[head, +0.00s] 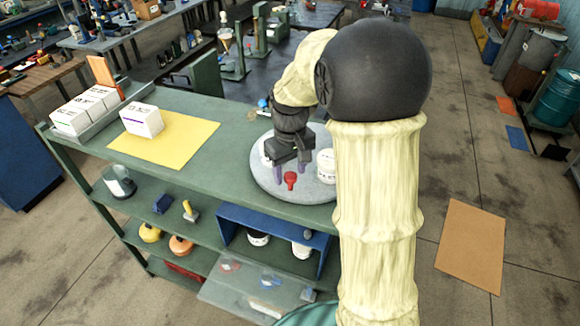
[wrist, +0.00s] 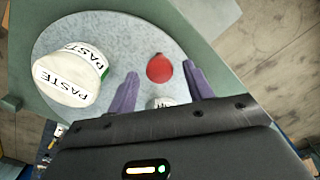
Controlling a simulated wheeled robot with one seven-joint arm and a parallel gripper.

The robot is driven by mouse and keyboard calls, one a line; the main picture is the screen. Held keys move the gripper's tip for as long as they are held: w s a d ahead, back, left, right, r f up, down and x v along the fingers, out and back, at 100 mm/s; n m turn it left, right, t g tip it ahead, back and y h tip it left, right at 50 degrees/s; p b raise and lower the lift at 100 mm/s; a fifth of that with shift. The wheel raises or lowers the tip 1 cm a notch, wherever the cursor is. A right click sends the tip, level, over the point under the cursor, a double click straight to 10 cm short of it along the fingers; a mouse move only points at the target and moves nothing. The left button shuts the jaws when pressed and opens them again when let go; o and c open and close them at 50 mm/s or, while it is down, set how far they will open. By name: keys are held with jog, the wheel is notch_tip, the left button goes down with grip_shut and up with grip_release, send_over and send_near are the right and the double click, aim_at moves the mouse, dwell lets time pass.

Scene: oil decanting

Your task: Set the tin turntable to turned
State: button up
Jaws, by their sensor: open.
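The tin turntable (head: 302,198) is a round grey disc on the green bench top; it also shows in the wrist view (wrist: 125,38). A red knob-like piece (head: 290,179) stands on it near its front edge and shows in the wrist view (wrist: 159,68).
A yellow sheet (head: 180,140) lies left on the bench, with a white box (head: 142,120) on it and more boxes (head: 88,108) beyond. Shelves below hold a blue open box (head: 275,228) and several small items. Open floor lies to the right.

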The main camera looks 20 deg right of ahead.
jog(key=shift+f, duration=0.3)
jog(key=shift+c, duration=0.2)
grip_shut()
jog(key=shift+s+d, duration=0.15)
